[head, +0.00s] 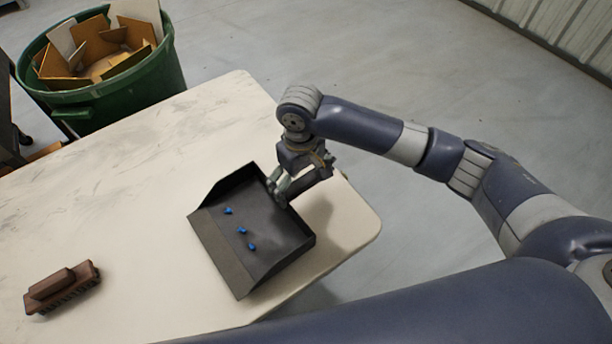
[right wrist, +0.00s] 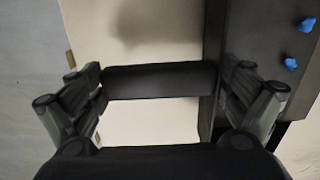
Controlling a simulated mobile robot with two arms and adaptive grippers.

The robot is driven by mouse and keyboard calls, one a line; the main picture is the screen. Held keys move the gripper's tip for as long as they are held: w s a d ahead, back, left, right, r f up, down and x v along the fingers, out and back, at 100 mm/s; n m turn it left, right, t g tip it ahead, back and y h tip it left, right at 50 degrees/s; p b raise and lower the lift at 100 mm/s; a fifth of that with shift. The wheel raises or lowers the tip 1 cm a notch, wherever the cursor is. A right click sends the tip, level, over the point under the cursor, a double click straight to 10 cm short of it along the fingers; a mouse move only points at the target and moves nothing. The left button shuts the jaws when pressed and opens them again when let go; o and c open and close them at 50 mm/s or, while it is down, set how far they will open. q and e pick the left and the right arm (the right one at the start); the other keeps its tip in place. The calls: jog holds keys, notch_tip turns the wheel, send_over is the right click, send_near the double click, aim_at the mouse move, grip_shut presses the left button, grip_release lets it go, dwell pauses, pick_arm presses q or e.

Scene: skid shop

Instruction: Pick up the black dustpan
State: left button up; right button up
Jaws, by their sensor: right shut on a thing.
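The black dustpan (head: 265,238) is at the near right part of the pale table, its open side facing lower left. Three small blue pieces (head: 242,230) lie inside it. My right gripper (head: 287,187) is at the pan's back wall and shut on the dustpan. In the right wrist view, a dark bar, likely the handle (right wrist: 160,80), spans between the fingers, with the pan wall (right wrist: 214,60) beside the right finger. I cannot tell whether the pan rests on the table or is slightly raised. My left gripper is not in view.
The table (head: 130,190) has a brown brush (head: 62,287) at its near left. A green bin (head: 125,95) full of cardboard pieces stands beyond the far left edge. Open grey floor (head: 330,50) lies behind and right of the table. The table's middle is clear.

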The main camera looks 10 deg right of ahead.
jog(key=r, duration=0.1)
send_over(276, 242)
jog(key=shift+w+d+r+b, duration=0.1)
jog(key=shift+w+b, duration=0.2)
jog(key=shift+b, duration=0.1)
jog(key=shift+s, duration=0.2)
